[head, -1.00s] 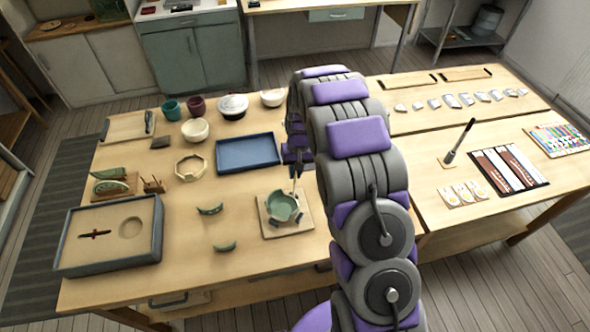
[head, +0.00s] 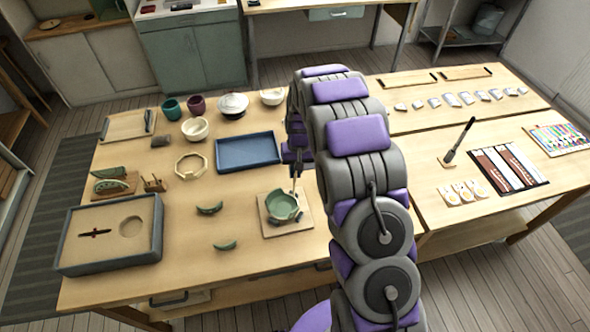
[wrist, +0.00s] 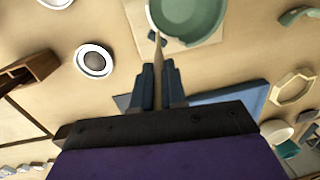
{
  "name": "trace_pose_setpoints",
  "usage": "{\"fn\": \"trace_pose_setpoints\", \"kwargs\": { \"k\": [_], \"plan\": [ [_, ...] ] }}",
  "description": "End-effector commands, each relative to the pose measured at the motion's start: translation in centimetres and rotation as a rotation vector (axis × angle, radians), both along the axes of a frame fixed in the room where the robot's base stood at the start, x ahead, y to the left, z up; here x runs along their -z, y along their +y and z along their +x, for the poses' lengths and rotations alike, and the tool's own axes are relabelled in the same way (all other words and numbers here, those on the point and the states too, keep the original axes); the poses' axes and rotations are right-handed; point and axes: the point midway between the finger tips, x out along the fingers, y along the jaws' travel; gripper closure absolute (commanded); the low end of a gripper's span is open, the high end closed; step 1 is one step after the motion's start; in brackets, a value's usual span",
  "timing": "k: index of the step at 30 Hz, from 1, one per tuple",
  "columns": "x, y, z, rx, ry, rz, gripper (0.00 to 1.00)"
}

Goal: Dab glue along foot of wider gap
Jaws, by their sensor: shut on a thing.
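The green bowl (head: 282,205) sits on a pale square board (head: 304,226) near the table's front middle. In the wrist view the bowl (wrist: 190,15) is cut off by the top edge. My gripper (wrist: 160,78) is shut on a thin pale stick-like tool (wrist: 158,52), whose tip points at the bowl's near rim. I cannot tell whether the tip touches the bowl. Two loose green shards, one upper (head: 210,208) and one lower (head: 225,245), lie left of the board.
A blue tray (head: 248,137) and an octagonal ring (head: 178,165) lie behind the bowl. A grey-rimmed box (head: 72,262) stands at the left. A white round dish (wrist: 94,48) and a wooden block (wrist: 30,70) lie beside my gripper. Bare tabletop surrounds the shards.

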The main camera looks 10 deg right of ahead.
Motion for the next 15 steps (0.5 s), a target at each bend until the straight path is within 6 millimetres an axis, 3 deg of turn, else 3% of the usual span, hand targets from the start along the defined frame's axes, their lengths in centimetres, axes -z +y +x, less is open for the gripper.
{"fn": "trace_pose_setpoints", "kwargs": {
  "k": [15],
  "plan": [
    [-0.55, 0.56, 0.58, 0.0, -0.002, 0.0, 1.0]
  ]
}}
